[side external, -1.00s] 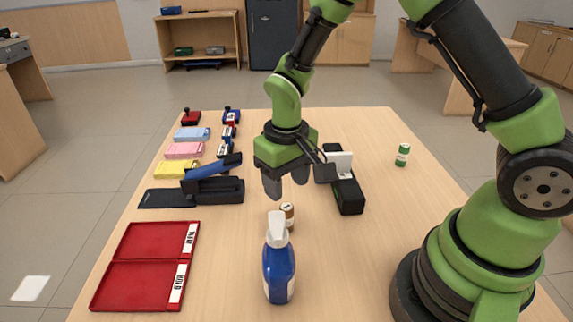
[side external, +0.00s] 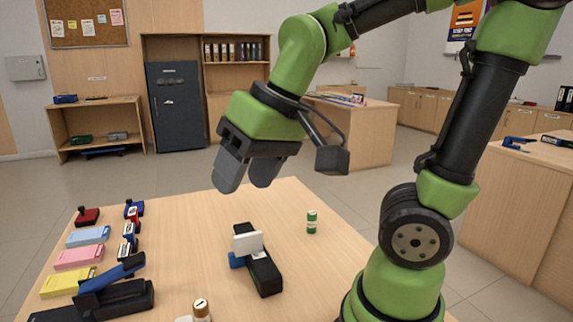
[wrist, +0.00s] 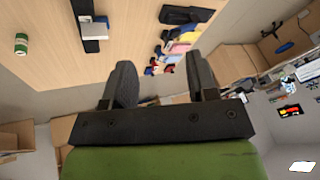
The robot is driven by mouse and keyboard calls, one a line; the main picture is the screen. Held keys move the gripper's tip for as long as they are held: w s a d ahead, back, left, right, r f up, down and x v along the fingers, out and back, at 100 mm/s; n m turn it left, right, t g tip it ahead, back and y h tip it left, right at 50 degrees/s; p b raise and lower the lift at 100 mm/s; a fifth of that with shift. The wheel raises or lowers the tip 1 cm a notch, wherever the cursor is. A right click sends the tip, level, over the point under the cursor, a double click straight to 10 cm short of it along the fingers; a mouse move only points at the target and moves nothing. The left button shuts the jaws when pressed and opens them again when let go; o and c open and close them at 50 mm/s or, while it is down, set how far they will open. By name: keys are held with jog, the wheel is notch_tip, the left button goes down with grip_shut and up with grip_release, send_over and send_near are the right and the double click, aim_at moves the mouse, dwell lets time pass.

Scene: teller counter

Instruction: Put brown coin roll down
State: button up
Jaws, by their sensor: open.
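The brown coin roll (side external: 201,312) stands upright on the table at the bottom edge of the side view, its lower part cut off by the frame. I cannot make it out in the wrist view. My gripper (side external: 246,182) is raised well above the table, tilted, open and empty, apart from the coin roll. In the wrist view my gripper (wrist: 162,78) shows its two dark fingers spread with nothing between them.
A green coin roll (side external: 311,222) stands to the right of a black device with a white plate (side external: 262,275). Yellow, pink and blue pads (side external: 79,258), stampers and a black-and-blue stapler-like tool (side external: 112,290) fill the left. The table's right side is mostly clear.

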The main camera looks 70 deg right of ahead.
jog(key=s, duration=0.2)
jog(key=s+r+t, duration=0.1)
jog(key=s+t, duration=0.1)
jog(key=s, duration=0.1)
jog(key=shift+s+r+m, duration=0.3)
jog(key=shift+r, duration=0.05)
dwell(0.8)
